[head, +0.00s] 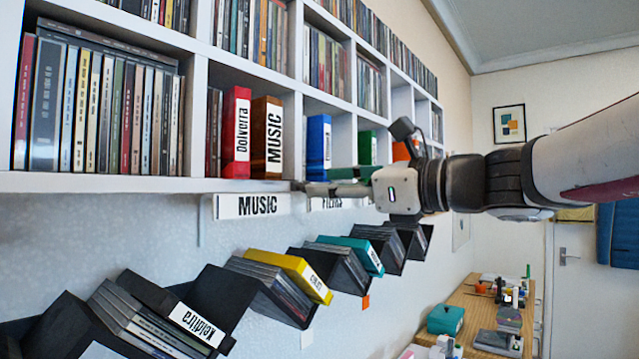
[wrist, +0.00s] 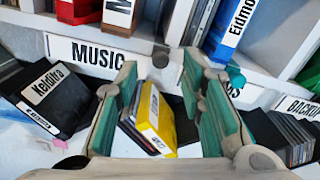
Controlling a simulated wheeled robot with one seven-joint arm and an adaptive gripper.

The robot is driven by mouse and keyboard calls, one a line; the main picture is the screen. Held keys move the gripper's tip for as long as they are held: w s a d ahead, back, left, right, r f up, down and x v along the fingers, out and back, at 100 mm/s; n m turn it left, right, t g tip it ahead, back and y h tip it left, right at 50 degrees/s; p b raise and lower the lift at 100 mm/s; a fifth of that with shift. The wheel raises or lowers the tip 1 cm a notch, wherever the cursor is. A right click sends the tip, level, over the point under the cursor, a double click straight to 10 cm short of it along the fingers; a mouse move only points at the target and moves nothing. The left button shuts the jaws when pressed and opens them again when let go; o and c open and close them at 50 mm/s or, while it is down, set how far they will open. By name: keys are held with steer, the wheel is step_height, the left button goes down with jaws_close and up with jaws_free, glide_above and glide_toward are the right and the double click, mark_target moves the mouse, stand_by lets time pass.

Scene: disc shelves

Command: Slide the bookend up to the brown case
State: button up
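The brown case (head: 267,138), labelled MUSIC, stands upright in a shelf compartment, right of a red case; its lower part shows at the top of the wrist view (wrist: 121,15). My gripper (head: 308,188) is at the shelf's front edge, just right of and below the brown case. In the wrist view its two fingers are spread apart. A small dark grey piece (wrist: 160,55) at the shelf edge shows between the fingertips, apparently not gripped. It may be part of the bookend, but I cannot tell; the rest of a bookend is not clearly visible.
The red case (head: 236,132) touches or nearly touches the brown one on its left. A blue case (head: 319,146) stands in the compartment to the right, past a white divider (head: 293,135). Sloped black racks with a yellow case (head: 290,274) hang below the shelf.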

steer(key=shift+x, duration=1.5)
jaws_close()
